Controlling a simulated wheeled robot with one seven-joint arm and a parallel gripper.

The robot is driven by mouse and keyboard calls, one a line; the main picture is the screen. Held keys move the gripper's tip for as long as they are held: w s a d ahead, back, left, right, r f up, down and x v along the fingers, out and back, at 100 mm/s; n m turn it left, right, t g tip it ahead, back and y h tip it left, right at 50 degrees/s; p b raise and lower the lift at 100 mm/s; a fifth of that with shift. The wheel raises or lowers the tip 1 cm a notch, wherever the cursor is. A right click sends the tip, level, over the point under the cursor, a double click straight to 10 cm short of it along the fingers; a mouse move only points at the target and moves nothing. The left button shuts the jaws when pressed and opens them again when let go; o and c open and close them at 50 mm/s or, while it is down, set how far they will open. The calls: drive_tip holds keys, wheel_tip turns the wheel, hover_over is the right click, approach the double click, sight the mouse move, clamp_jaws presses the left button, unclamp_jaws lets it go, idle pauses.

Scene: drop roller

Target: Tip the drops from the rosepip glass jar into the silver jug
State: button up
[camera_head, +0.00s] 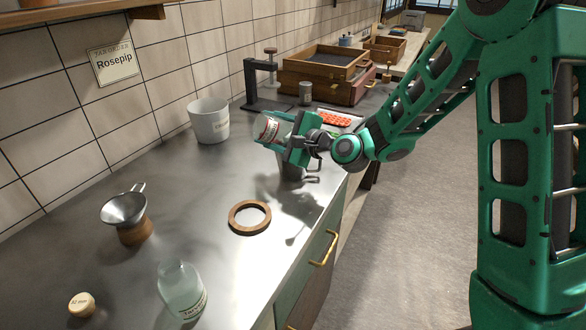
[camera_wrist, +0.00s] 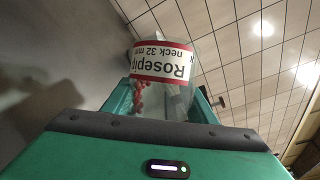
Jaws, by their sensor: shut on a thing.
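My gripper (camera_head: 283,132) is shut on the rosepip glass jar (camera_head: 273,127), held above the counter and tipped well over. In the wrist view the jar (camera_wrist: 160,70) shows its "Rosepip, neck 32 mm" label upside down. Red drops (camera_wrist: 140,98) lie inside it, gathered at the left. A grey metal vessel with a handle, seemingly the silver jug (camera_head: 291,172), stands below my gripper and is partly hidden by it. I cannot tell whether the jar's mouth is over it or whether drops are falling.
A wooden ring (camera_head: 235,222), a metal funnel on a wooden stand (camera_head: 124,208), a second labelled glass jar (camera_head: 181,288) and a cork (camera_head: 81,304) stand nearer. A whitish pot (camera_head: 209,122) is left of my gripper. Wooden boxes (camera_head: 322,82) and a dark stand (camera_head: 252,85) are behind.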

drive_tip(key=shift+w+d+r+m+t+y, duration=0.1)
drive_tip(key=shift+d+r+m+t+y, duration=0.35)
drive_tip(key=shift+m, duration=0.4)
drive_tip(key=shift+w+d+r+m+t+y, duration=0.1)
drive_tip(key=shift+d+r+m+t+y, duration=0.3)
drive_tip(key=shift+m, duration=0.45)
idle(1.0)
drive_tip(key=shift+w+d+r+m+t+y, duration=0.1)
drive_tip(key=shift+d+r+m+t, duration=0.25)
drive_tip(key=shift+m, duration=0.5)
drive_tip(key=shift+w+d+r+m+t+y, duration=0.1)
drive_tip(key=shift+d+m+t, duration=0.35)
drive_tip(key=shift+m, duration=0.35)
drive_tip(key=shift+w+d+r+m+t+y, duration=0.1)
drive_tip(key=shift+d+r+m+t, duration=0.25)
drive_tip(key=shift+m, duration=0.5)
idle(2.3)
drive_tip(key=shift+s+a+f+n+g, duration=0.1)
drive_tip(key=shift+s+a+n+g, duration=0.1)
drive_tip(key=shift+a+n+g, duration=0.45)
drive_tip(key=shift+d+f+n, duration=0.2)
drive_tip(key=shift+n, duration=0.15)
